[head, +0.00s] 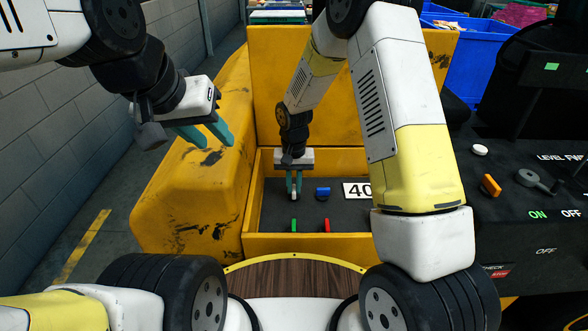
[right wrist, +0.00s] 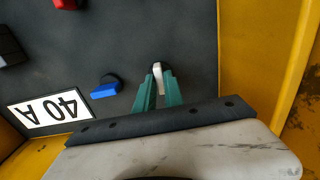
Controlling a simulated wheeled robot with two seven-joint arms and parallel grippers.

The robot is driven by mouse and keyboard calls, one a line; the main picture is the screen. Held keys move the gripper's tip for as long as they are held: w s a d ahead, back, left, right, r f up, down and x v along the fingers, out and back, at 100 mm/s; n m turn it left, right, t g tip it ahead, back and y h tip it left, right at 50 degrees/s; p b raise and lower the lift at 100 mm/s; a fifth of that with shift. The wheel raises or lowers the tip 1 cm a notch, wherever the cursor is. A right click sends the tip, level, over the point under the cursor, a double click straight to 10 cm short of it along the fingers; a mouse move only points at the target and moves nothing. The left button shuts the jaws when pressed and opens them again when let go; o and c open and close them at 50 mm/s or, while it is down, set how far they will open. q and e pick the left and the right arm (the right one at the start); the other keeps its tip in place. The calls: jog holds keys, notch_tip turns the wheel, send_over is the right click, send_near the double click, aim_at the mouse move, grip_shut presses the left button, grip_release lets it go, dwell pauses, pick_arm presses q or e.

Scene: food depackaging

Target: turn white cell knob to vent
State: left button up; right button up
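The white cell knob (right wrist: 157,76) stands on a dark panel (right wrist: 200,40), its pale handle between the fingertips of my right gripper (right wrist: 161,78). In the head view my right gripper (head: 294,188) points down over the panel, with the white knob (head: 294,196) just showing between its teal fingers. The fingers appear shut on the knob, with no clear gap seen at the tips. No vent mark is readable near it. My left gripper (head: 208,135) is open and empty, above the yellow housing at the left.
A blue knob (head: 322,193) sits close to the right gripper, beside a "40 A" label (head: 356,191). Green (head: 294,225) and red (head: 327,225) knobs stand nearer the front. Yellow walls (head: 250,215) enclose the panel. A black console (head: 520,215) is at the right.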

grip_shut()
jog(key=shift+n, duration=0.4)
jog(key=n, duration=1.3)
jog(key=shift+n, duration=2)
